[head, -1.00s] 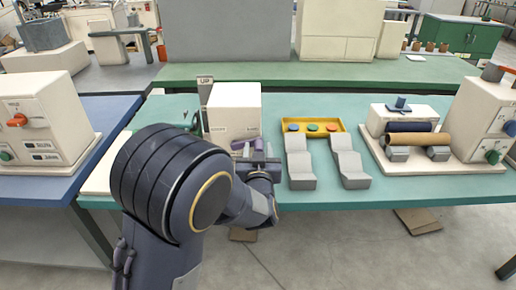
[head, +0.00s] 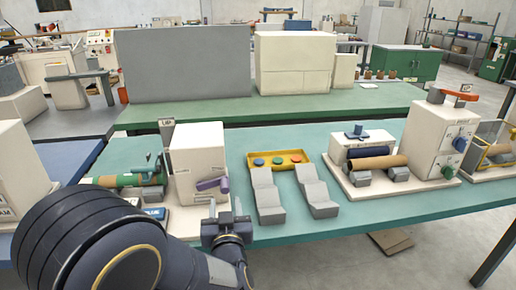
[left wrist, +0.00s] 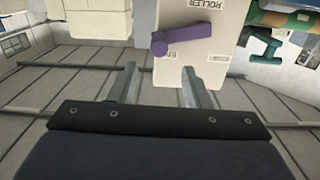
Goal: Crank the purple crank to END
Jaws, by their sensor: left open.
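The purple crank (head: 212,184) sticks out of the front face of a white box (head: 197,152) on the teal table. My left gripper (head: 226,210) is open and empty, in front of and below the crank. In the left wrist view its fingers (left wrist: 160,75) are spread with nothing between them. My right gripper is not in view.
Right of the box stand grey stepped blocks (head: 267,195), a yellow tray (head: 278,170) with coloured discs, and a roller machine (head: 372,165). The table's front edge is close to my arm.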

